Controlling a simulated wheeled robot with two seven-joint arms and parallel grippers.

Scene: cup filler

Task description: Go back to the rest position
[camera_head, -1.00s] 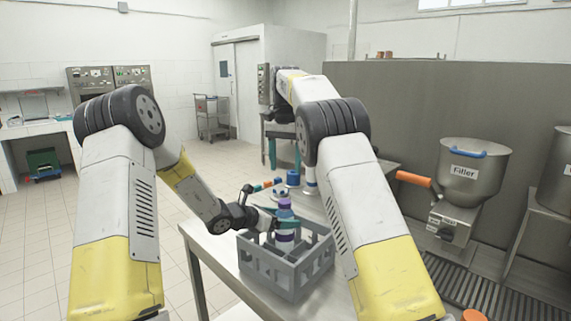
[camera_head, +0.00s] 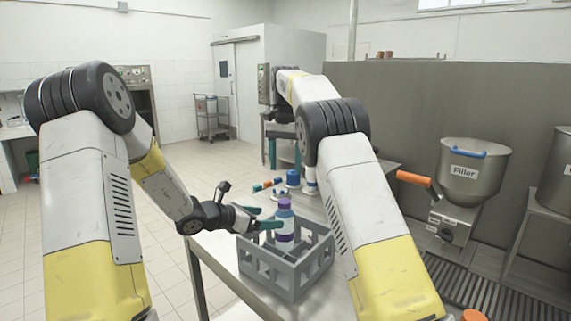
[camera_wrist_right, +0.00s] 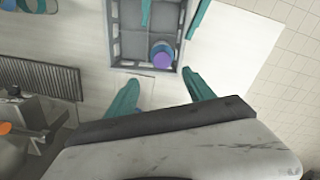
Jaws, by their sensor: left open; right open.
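A bottle with a purple cap and purple band (camera_head: 284,222) stands upright in the grey crate (camera_head: 290,283). It also shows from above in the right wrist view (camera_wrist_right: 162,56), in a corner compartment of the crate (camera_wrist_right: 118,30). My left gripper (camera_head: 261,217) is open, with its teal fingers just left of the bottle; they look empty. My right gripper (camera_wrist_right: 161,97) is open and empty, its fingers pointing down. In the head view the right gripper (camera_head: 285,154) hangs high beyond the crate.
The crate stands on a steel table (camera_head: 222,252). A blue-topped item (camera_head: 293,178) and a teal and orange item (camera_head: 268,184) lie farther back. The filler (camera_head: 467,180) with its orange handle (camera_head: 413,179) is at right. Open floor lies at left.

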